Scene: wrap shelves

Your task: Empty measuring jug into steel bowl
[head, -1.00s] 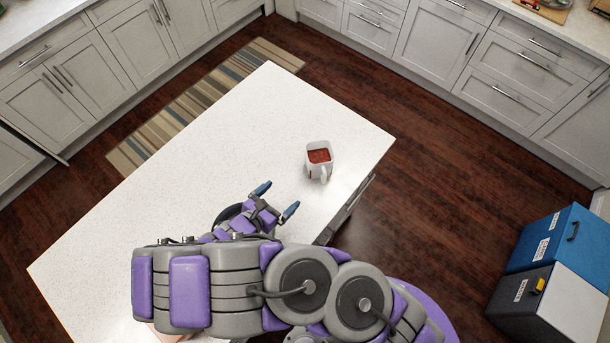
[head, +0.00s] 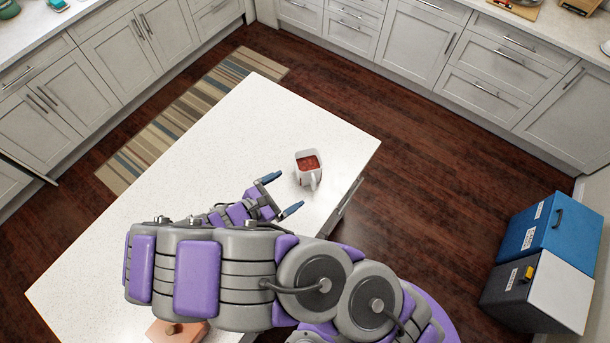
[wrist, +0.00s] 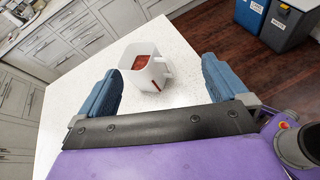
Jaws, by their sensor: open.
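The measuring jug (head: 304,180) is a white squarish cup with a handle and red contents. It stands upright on the white island top, near its right edge. My gripper (head: 281,194) is open and empty, just short of the jug with its fingers pointing at it. In the wrist view the jug (wrist: 148,80) sits ahead, between and beyond the two blue fingers (wrist: 162,78), its handle to the right. The fingers do not appear to touch it. I cannot see a steel bowl in the current views; my arm hides part of the island top.
The white island top (head: 240,120) is clear beyond the jug. A pinkish-brown block with a knob (head: 178,331) lies at the bottom, partly behind my arm. A striped rug (head: 185,115) and dark wood floor surround the island. Blue and grey bins (head: 548,235) stand at the right.

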